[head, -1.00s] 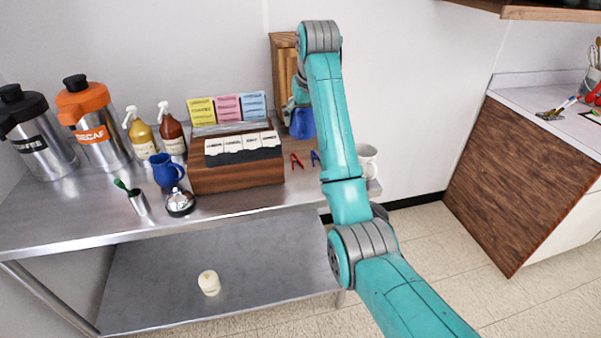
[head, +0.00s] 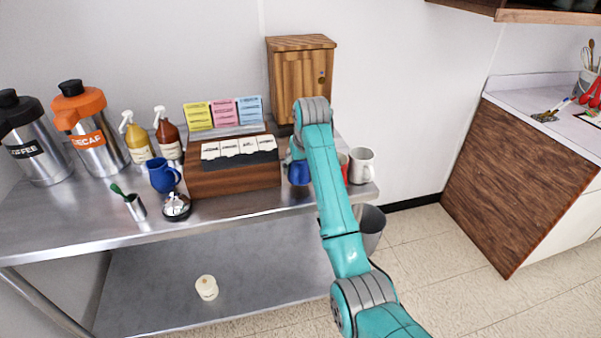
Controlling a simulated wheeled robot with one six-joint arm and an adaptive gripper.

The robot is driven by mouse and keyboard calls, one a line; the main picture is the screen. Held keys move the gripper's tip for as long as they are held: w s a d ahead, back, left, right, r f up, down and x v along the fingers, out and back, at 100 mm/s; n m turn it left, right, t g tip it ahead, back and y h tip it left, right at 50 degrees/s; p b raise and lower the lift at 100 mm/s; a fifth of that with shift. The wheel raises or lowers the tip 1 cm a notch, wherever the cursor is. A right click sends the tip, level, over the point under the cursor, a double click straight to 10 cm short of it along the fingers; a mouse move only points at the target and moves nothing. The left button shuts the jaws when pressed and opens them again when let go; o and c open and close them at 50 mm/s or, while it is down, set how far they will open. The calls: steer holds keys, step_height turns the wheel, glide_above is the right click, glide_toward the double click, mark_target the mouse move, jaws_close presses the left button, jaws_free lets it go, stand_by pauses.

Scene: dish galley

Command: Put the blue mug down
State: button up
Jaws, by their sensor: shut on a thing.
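The blue mug (head: 299,173) is at my gripper (head: 290,154), just right of the wooden organizer box. My gripper is shut on it, but the fingers are mostly hidden behind my arm. The mug is low over the right part of the steel counter (head: 240,212); I cannot tell whether its base touches the top. A second, similar blue mug (head: 163,175) stands upright on the counter left of the organizer.
The organizer (head: 235,180) is close left of the held mug. A white mug (head: 361,166) and a partly hidden red thing (head: 344,166) are at the right end. A wooden cabinet (head: 298,80) stands behind. A bell (head: 176,207) and bottles are left.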

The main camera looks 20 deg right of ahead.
steer(key=shift+f, duration=1.3)
steer(key=o, duration=1.3)
steer(key=shift+f, duration=0.15)
